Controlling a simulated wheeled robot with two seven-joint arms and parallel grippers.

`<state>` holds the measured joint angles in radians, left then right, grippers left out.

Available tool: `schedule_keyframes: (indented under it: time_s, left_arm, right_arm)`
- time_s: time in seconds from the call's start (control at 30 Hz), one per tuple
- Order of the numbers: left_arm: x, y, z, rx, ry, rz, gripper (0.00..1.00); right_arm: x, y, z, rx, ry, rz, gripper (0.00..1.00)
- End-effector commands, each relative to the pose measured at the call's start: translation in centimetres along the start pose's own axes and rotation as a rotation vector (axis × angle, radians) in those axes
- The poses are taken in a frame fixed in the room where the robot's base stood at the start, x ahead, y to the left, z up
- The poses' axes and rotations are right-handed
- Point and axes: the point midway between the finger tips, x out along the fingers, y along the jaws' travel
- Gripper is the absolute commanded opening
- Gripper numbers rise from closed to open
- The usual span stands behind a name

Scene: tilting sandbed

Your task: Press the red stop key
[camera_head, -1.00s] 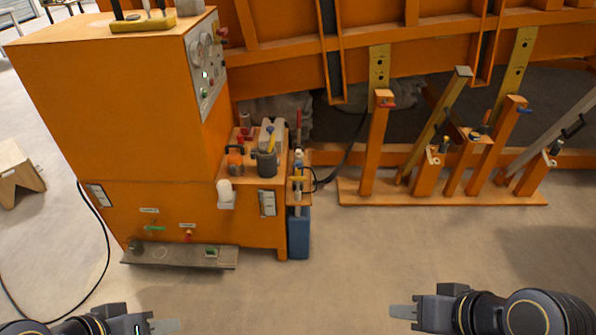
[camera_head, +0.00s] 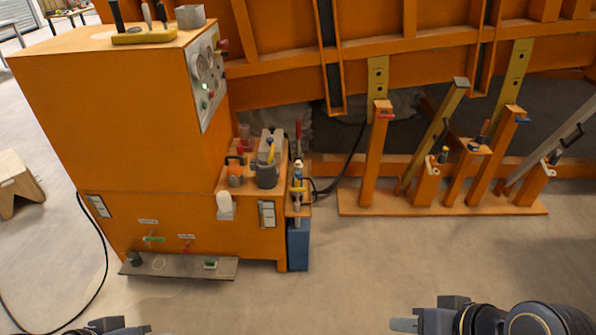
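The orange cabinet (camera_head: 110,110) at the left carries a pale control panel (camera_head: 207,80) with gauges, a small green button (camera_head: 204,104) and small reddish controls. A red knob (camera_head: 222,46) sits at the panel's top edge. Another small red part (camera_head: 185,249) is low on the cabinet front, right of a green lever (camera_head: 153,239). Which red part is the stop key is too small to tell. My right gripper (camera_head: 405,325) is at the bottom edge, well apart from the cabinet. My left gripper (camera_head: 140,330) is mostly cut off below. Neither visibly holds anything; their finger gaps are unclear.
A ledge (camera_head: 225,268) juts from the cabinet's foot. A side shelf holds a grey cup (camera_head: 267,176) with tools. A blue container (camera_head: 299,248) stands beside it. Orange posts (camera_head: 375,160) rise at the right. The floor in front is clear.

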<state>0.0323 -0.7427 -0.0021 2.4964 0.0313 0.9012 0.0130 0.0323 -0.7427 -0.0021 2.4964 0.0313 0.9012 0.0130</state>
Motion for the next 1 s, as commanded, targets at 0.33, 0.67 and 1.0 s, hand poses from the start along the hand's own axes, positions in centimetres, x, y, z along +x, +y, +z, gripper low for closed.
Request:
schedule_keyframes:
  time_s: [0.33, 0.67, 1.0]
  left_arm:
    - [0.0, 0.0, 0.0, 0.0, 0.0, 0.0, 0.0]
    - [0.0, 0.0, 0.0, 0.0, 0.0, 0.0, 0.0]
    - [0.0, 0.0, 0.0, 0.0, 0.0, 0.0, 0.0]
  right_arm:
    - [0.0, 0.0, 0.0, 0.0, 0.0, 0.0, 0.36]
    - [0.0, 0.0, 0.0, 0.0, 0.0, 0.0, 0.36]
    - [0.0, 0.0, 0.0, 0.0, 0.0, 0.0, 0.36]
